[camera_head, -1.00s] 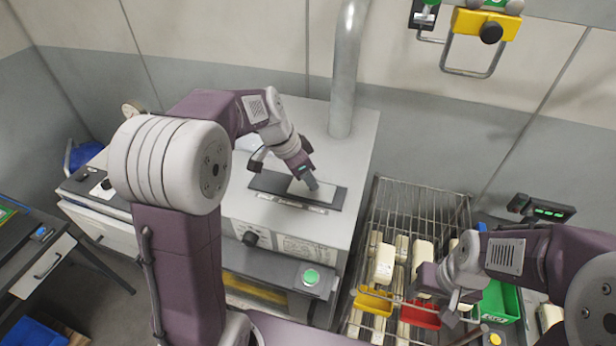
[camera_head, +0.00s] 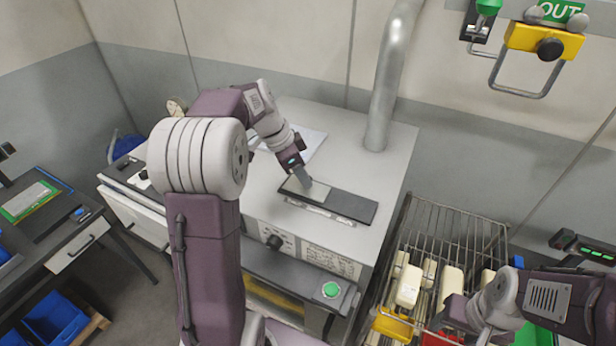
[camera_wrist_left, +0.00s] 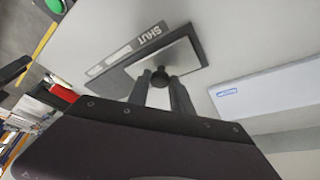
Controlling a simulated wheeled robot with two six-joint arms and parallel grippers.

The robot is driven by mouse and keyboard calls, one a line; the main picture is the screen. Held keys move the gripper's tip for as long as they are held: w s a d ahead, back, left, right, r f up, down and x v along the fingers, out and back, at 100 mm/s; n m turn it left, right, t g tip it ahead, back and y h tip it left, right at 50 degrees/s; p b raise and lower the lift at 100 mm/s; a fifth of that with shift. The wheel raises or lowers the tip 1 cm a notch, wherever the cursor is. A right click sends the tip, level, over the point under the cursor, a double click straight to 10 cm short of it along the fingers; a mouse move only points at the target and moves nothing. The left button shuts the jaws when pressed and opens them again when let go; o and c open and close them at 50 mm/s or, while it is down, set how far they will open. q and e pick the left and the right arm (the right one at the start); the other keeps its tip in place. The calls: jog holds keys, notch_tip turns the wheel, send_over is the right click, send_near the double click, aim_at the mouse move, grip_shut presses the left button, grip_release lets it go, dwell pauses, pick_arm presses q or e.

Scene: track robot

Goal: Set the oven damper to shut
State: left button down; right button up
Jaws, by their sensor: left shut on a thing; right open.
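The oven damper is a light sliding plate (camera_head: 318,194) on a dark track (camera_head: 352,206) on top of the oven. The plate sits at the left end of the track, and bare dark track shows to its right. My left gripper (camera_head: 304,182) is shut on the plate's dark knob (camera_wrist_left: 160,73). In the left wrist view both fingers close around the knob, and the plate (camera_wrist_left: 182,60) lies next to the label end reading SHUT (camera_wrist_left: 140,42). My right gripper (camera_head: 462,318) is open near the rack at the lower right, its tips partly hidden.
The grey oven top (camera_head: 262,190) carries a flue pipe (camera_head: 388,85) behind the track. A green button (camera_head: 331,290) is on the oven front. A wire rack (camera_head: 440,225) with pale loaves and coloured bins stands right. A desk (camera_head: 60,225) stands left.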

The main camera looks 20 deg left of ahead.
pick_arm(q)
jog(key=c, duration=1.1)
grip_release()
jog(key=shift+a+f, duration=0.1)
jog(key=shift+c, duration=0.2)
jog(key=shift+w+a, duration=0.1)
jog(key=shift+w, duration=0.1)
jog(key=shift+r, duration=0.2)
jog(key=v, duration=0.8)
jog(key=shift+s+a+r+b, duration=0.15)
jog(key=shift+s+r+b, duration=0.1)
jog(key=shift+b, duration=0.2)
